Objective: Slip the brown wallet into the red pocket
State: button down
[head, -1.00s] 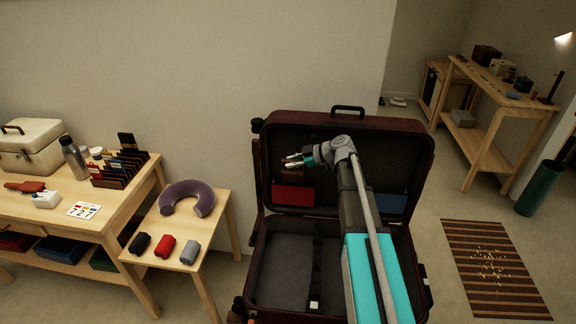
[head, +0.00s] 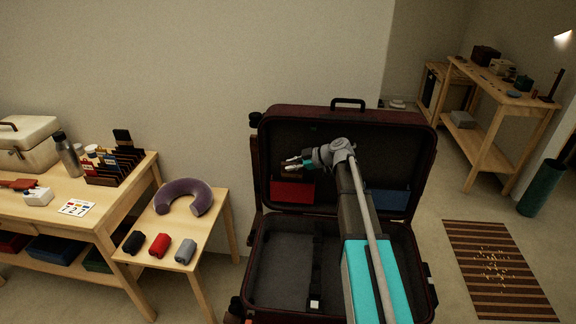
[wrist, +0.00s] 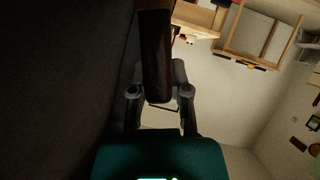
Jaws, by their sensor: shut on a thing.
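The brown wallet (wrist: 156,60) is between the fingers of my gripper (wrist: 160,95) in the wrist view, hanging edge-on as a dark brown slab. In the head view my gripper (head: 291,164) is in front of the open suitcase lid, just above the red pocket (head: 292,194) on the lid's left side. The wallet is dark and hard to make out there against the lining. I cannot tell whether its lower edge is above the pocket mouth or inside it.
The suitcase (head: 285,265) lies open on the floor, with a blue pocket (head: 391,200) at the lid's right. A small table (head: 215,228) with a neck pillow (head: 187,197) and rolled items stands left. A striped rug (head: 497,265) lies right.

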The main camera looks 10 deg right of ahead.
jog(key=shift+f, duration=0.1)
dwell(0.3)
jog(key=c, duration=0.5)
grip_release()
jog(key=shift+s, duration=0.25)
jog(key=s+f+m+g+h, duration=0.2)
jog(key=s+f+m+h, duration=0.15)
jog(key=s+m, duration=0.4)
jog(key=s+a+f+m+g+h, duration=0.1)
jog(key=s+f+m+g+h, duration=0.2)
jog(key=s, duration=0.8)
jog(key=s+f+m+g+h, duration=0.1)
jog(key=s+f+m+h, duration=0.4)
jog(key=s, duration=0.5)
jog(key=shift+m, duration=0.55)
jog(key=r+p, duration=0.7)
jog(key=r, duration=0.1)
jog(key=r+p, duration=0.7)
jog(key=shift+w+r, duration=0.2)
jog(key=shift+r, duration=0.2)
